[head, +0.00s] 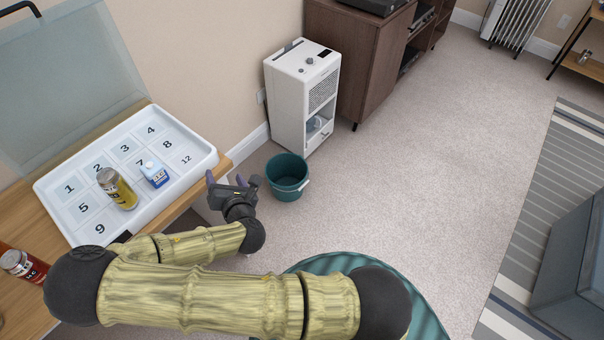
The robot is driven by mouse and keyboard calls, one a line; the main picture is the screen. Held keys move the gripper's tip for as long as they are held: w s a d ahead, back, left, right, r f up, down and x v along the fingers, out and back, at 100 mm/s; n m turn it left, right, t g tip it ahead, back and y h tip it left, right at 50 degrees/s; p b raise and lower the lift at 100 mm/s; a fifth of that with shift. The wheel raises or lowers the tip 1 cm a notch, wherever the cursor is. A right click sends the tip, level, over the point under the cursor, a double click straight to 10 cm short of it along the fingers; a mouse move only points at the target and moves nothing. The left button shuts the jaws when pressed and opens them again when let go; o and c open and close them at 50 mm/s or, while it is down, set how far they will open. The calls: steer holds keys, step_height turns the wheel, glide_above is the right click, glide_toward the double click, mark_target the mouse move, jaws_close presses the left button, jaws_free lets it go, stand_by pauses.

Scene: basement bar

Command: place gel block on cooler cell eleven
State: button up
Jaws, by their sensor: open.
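The white cooler tray (77,233) lies on the wooden counter at left, with numbered cells and its clear lid raised behind. A small blue and white block (156,175), which looks like the gel block, stands in the front row between cells 7 and 12. It appears to be on cell eleven, whose number is hidden. A yellow and silver can (117,188) stands left of it, hiding the numbers six and ten. My gripper (226,183) is open and empty, to the right of the tray past the counter's edge, apart from the block.
A red can (24,266) stands on the counter at lower left. A teal bucket (287,177) is on the carpet just beyond my gripper. A white appliance (302,95) and a dark wooden cabinet (352,60) stand along the wall. Open carpet lies to the right.

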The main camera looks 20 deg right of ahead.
steer(key=s+d+f+m+g+h, duration=0.1)
steer(key=s+d+m+g+h, duration=0.1)
steer(key=d+m+g, duration=0.45)
steer(key=s+d+f+m+g+h, duration=0.15)
steer(key=d+m, duration=0.25)
steer(key=m, duration=0.6)
steer(key=s+d+r+m+g+y, duration=0.1)
steer(key=s+d+r+m+g, duration=0.1)
steer(key=s+r+m, duration=0.3)
steer(key=s+d+r+m+g+y, duration=0.1)
steer(key=s+d+r+m, duration=0.3)
steer(key=r+m, duration=0.5)
steer(key=shift+s+d+r+g, duration=0.2)
steer(key=shift+s+r+g, duration=0.25)
steer(key=shift+s+g, duration=0.3)
